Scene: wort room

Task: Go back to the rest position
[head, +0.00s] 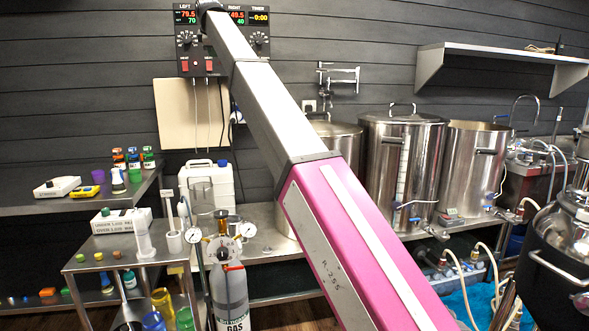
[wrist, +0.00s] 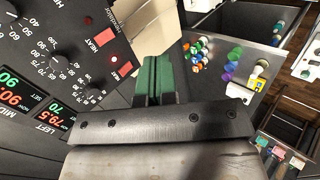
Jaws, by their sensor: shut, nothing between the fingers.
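My gripper (wrist: 152,76) shows in the wrist view as two green fingers side by side, shut with nothing between them. It is close to the control panel (wrist: 55,60), which has dials, red switches and lit numbers and fills the left of that view. In the head view my arm stretches up from the bottom right to the wall control panel (head: 183,53), and its end reaches the panel's top edge. The fingers are not visible there. I cannot tell whether they touch the panel. The arm hides the middle of the panel.
Steel kettles (head: 404,160) stand on the right bench, below a wall shelf (head: 500,54). A steel cart (head: 70,268) with bottles and a grey gas cylinder (head: 230,298) stand at the front left. A white jug (head: 209,183) and a cream board (head: 172,115) are below the panel.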

